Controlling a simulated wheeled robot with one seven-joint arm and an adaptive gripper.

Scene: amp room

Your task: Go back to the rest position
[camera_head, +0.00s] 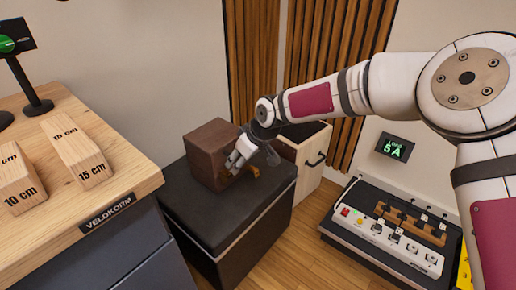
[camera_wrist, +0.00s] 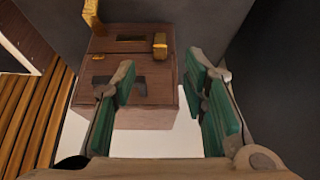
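My gripper (camera_head: 238,160) is at the front right of a dark brown wooden box (camera_head: 208,149) in the head view. The box sits on a black-topped cabinet (camera_head: 215,215). In the wrist view my gripper (camera_wrist: 160,68) has its two green-padded fingers apart, with nothing seen held between them. The wooden box (camera_wrist: 155,117) shows beyond the fingers, with dark openings in its face. A brass piece (camera_wrist: 160,45) is on the box, and another brass part (camera_wrist: 93,17) is at the top. The fingers partly hide the box; I cannot tell whether they touch it.
A wooden counter (camera_head: 125,150) with measuring blocks (camera_head: 77,152) stands at left. An open-topped pale bin (camera_head: 303,155) is behind my gripper. A white-and-black switch panel unit (camera_head: 385,235) lies at right, below a small green display (camera_head: 394,147). Wood floor shows between.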

